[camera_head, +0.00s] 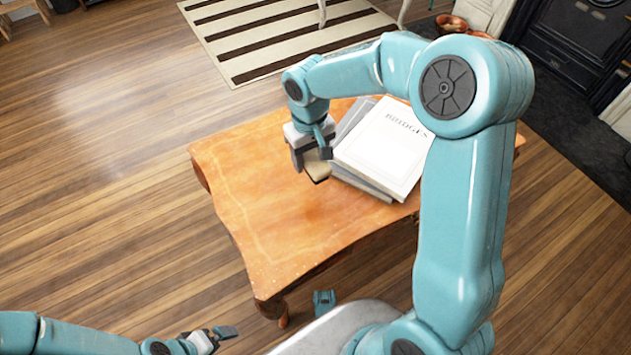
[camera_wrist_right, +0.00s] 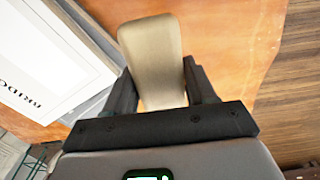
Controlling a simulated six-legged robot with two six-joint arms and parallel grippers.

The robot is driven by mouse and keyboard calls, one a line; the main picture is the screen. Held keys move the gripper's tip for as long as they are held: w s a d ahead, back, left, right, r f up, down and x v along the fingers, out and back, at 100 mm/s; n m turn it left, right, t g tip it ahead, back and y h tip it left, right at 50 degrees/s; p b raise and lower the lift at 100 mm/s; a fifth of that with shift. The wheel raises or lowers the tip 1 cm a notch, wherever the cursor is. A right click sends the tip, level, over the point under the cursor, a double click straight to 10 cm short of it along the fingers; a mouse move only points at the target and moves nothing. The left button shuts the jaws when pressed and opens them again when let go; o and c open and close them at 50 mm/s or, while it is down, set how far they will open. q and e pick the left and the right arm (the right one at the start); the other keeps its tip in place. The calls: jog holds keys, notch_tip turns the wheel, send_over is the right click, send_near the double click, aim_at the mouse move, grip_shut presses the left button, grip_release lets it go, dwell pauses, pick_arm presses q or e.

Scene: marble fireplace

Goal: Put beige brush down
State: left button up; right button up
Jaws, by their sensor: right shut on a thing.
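The beige brush (camera_wrist_right: 153,58) is between the two dark fingers of my right gripper (camera_wrist_right: 160,85) in the right wrist view, and the gripper is shut on it. In the head view my right gripper (camera_head: 313,158) is over the wooden table (camera_head: 262,205), just left of the books. Part of the brush (camera_head: 318,168) shows there below the fingers. I cannot tell whether the brush touches the table top. My left gripper (camera_head: 212,338) is low at the bottom left of the head view, away from the table. Its finger state is unclear.
A white book marked BRIDGES (camera_head: 385,150) lies on grey books (camera_head: 360,182) on the right part of the table. The table's left and front parts are bare. A striped rug (camera_head: 265,35) lies on the wooden floor behind.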

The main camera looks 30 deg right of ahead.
send_over(311, 189)
notch_tip(311, 189, down, 4)
jog(key=shift+f+b, duration=0.15)
jog(key=shift+b, duration=0.3)
notch_tip(311, 189, down, 6)
jog(key=shift+r+b, duration=0.15)
jog(key=shift+b, duration=0.9)
jog(key=o, duration=0.9)
jog(key=shift+o, duration=0.2)
